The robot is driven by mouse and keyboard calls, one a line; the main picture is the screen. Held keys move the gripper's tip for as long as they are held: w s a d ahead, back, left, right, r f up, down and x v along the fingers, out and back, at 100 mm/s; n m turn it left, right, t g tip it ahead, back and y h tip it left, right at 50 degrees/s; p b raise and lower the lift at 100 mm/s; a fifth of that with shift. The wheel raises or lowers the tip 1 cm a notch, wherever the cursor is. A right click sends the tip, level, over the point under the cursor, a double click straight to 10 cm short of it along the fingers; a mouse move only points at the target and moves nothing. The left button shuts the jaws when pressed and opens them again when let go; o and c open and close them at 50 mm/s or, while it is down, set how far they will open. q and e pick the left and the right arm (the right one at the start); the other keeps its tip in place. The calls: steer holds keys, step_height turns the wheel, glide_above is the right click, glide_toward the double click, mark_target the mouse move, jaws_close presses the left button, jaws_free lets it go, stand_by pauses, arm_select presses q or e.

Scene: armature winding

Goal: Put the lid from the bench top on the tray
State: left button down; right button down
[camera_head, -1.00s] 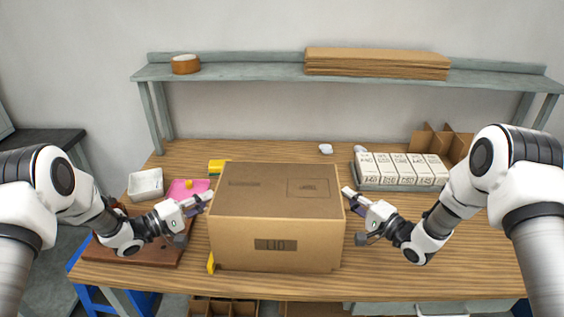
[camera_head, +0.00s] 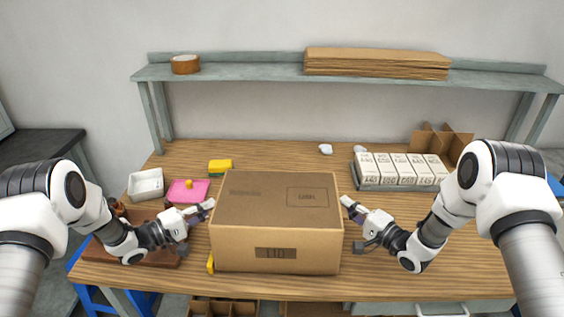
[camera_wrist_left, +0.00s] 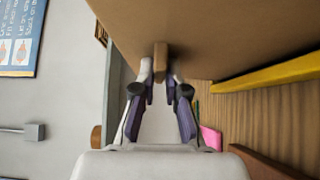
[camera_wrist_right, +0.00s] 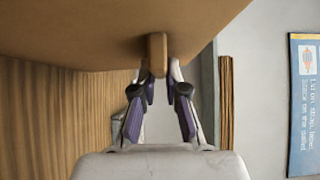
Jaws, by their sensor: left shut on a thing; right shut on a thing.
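The lid (camera_head: 277,252) is a large brown cardboard box shape marked "LID", level at the middle of the bench. My left gripper (camera_head: 211,204) is shut on a small tab (camera_wrist_left: 160,62) on the lid's left side. My right gripper (camera_head: 346,201) is shut on a matching tab (camera_wrist_right: 157,54) on its right side. I cannot tell whether the lid touches anything below; what lies under it is hidden. A grey tray (camera_head: 392,187) holding several white printed blocks stands at the back right; I cannot tell if it is the task's tray.
A yellow strip (camera_head: 210,263) shows at the lid's front left corner. Behind the lid is a yellow block (camera_head: 220,166). At left are a pink pad (camera_head: 188,197), a white bin (camera_head: 146,184) and a brown board. A shelf (camera_head: 240,73) spans the back. The right front bench is clear.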

arm_select(q)
steer(key=shift+f, duration=0.7)
arm_select(e)
steer(key=shift+f, duration=0.7)
arm_select(q)
steer(key=c, duration=1.1)
jaws_free()
steer(key=shift+c, duration=0.2)
steer(key=shift+s, duration=0.1)
arm_select(e)
steer(key=c, duration=1.1)
jaws_free()
steer(key=shift+c, duration=0.2)
arm_select(q)
steer(key=v, duration=1.2)
